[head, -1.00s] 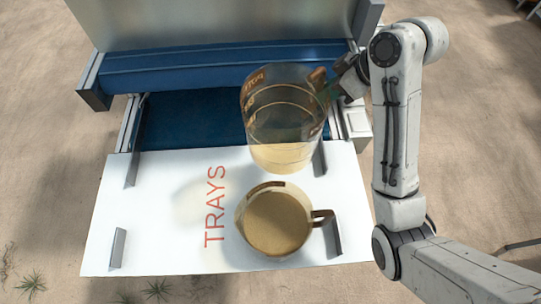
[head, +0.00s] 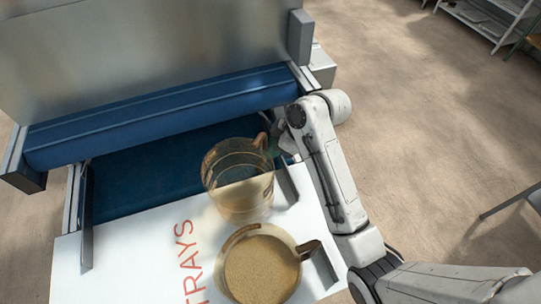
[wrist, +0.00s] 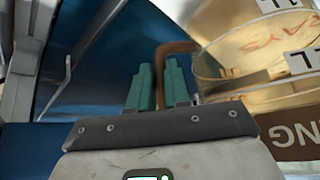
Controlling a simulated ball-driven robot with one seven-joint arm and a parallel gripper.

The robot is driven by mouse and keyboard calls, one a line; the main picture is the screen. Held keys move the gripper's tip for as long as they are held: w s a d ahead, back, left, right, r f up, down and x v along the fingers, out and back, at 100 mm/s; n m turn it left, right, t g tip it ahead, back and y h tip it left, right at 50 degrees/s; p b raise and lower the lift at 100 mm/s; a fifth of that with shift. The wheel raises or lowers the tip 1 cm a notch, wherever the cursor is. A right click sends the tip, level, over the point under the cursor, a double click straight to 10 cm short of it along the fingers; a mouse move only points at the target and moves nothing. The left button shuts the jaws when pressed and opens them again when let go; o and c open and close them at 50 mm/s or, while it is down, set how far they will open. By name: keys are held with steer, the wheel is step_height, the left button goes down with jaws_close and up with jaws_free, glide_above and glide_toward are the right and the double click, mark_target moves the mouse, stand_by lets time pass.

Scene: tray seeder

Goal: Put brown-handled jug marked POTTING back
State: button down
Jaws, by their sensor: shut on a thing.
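My gripper (head: 272,146) is shut on the brown handle (wrist: 174,50) of a clear jug (head: 238,190). In the wrist view the green fingers (wrist: 160,85) stand on both sides of the handle. The jug (wrist: 270,65) has a brown band with the letters "NG" showing; the rest of the word is cut off. In the head view the jug looks roughly upright, above the white board's belt end. Whether it touches the board is unclear. A second brown-handled jug (head: 262,270), filled with tan grains, stands on the board in front; its marking is not readable.
The white board (head: 130,250) carries red letters "TRAYS" and grey upright guides. The blue belt (head: 150,183) and roller (head: 150,128) lie behind, under a metal hopper (head: 140,50). Shelves (head: 490,20) stand far right. Open floor lies to the right.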

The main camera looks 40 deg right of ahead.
steer(key=shift+f, duration=1.65)
steer(key=c, duration=1.1)
jaws_free()
steer(key=v, duration=1.2)
